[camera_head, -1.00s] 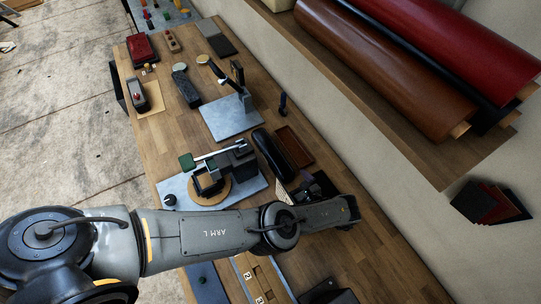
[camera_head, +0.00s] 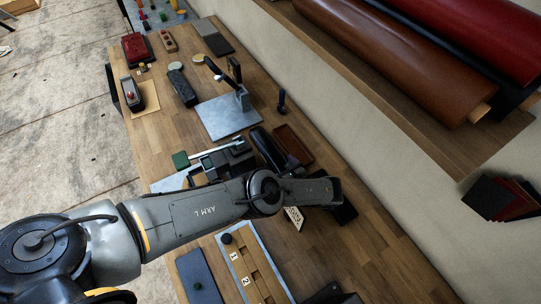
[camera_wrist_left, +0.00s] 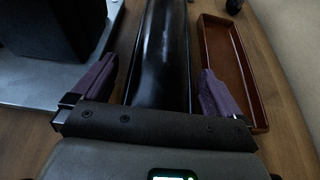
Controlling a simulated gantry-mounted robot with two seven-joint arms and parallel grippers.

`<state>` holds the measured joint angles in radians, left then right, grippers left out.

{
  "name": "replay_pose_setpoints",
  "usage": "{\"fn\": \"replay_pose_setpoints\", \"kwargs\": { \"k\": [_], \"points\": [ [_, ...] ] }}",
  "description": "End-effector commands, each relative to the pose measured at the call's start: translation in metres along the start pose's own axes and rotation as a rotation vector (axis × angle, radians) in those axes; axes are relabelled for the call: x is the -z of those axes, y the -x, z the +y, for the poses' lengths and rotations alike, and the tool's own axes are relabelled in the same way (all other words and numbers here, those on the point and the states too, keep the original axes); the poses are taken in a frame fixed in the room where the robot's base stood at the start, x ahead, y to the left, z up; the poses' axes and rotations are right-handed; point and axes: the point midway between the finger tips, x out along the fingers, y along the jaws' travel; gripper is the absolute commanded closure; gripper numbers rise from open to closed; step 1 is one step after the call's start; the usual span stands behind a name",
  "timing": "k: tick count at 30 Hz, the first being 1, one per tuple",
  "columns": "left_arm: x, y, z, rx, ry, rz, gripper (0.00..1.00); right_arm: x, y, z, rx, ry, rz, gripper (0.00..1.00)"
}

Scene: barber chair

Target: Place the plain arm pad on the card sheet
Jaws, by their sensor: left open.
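A smooth, glossy black arm pad (camera_head: 268,148), which looks like the plain one, lies lengthwise on the wooden bench. In the left wrist view the pad (camera_wrist_left: 162,55) runs away between the purple fingers of my left gripper (camera_wrist_left: 158,88). The gripper is open, one finger on each side; contact cannot be told. In the head view my forearm and wrist hide the fingers. A tan sheet (camera_head: 151,106), perhaps the card sheet, lies at the bench's far left under a dark device with a red part. My right gripper is not in view.
A shallow brown tray (camera_head: 294,144) lies just right of the pad. A grey metal plate (camera_head: 218,122) with an upright fixture stands beyond. A dark block (camera_head: 183,88) lies farther back. A white dotted card (camera_head: 295,217) shows beside my wrist. Bare wood shows at the near right.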

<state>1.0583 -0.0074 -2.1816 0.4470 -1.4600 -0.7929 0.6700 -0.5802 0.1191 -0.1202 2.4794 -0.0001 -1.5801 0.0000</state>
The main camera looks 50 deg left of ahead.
Motion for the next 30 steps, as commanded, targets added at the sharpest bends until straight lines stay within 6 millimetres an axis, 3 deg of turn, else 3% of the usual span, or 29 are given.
{"fn": "replay_pose_setpoints", "kwargs": {
  "k": [6,22,30],
  "points": [
    [-0.0007,0.0000,-0.0001,0.000,0.000,0.000,0.02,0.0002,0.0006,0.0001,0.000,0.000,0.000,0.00],
    [-0.0016,0.0001,-0.0005,0.000,0.000,-0.002,0.81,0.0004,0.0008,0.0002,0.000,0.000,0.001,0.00],
    [-0.0035,0.0011,-0.0005,0.000,0.000,-0.001,0.81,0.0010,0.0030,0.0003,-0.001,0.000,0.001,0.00]
  ]
}}
